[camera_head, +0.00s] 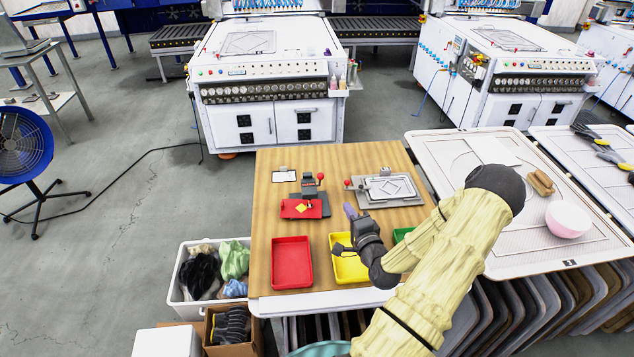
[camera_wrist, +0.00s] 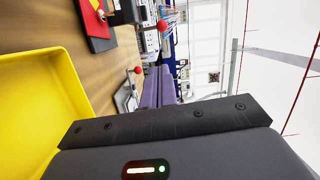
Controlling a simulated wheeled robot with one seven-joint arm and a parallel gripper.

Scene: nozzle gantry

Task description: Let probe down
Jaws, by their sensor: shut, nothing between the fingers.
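A small black gantry unit (camera_head: 308,187) with a red ball knob (camera_head: 320,176) stands on the wooden table, behind a red plate (camera_head: 290,209) bearing a yellow diamond. A probe tip is too small to make out. A second unit, a grey plate (camera_head: 386,190) with a framed white panel, lies to the right, with its own red knob (camera_head: 347,184) at its left. My gripper (camera_head: 349,210) is shut and empty, above the table in front of and between the two units. Its purple fingers (camera_wrist: 159,88) lie together in the wrist view.
A red tray (camera_head: 292,282), a yellow tray (camera_head: 341,280) and a partly hidden green tray (camera_head: 401,234) line the table's front. A white card (camera_head: 284,176) lies at the back left. The table's back strip is clear. A pink-white bowl (camera_head: 567,219) stands on the panel at right.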

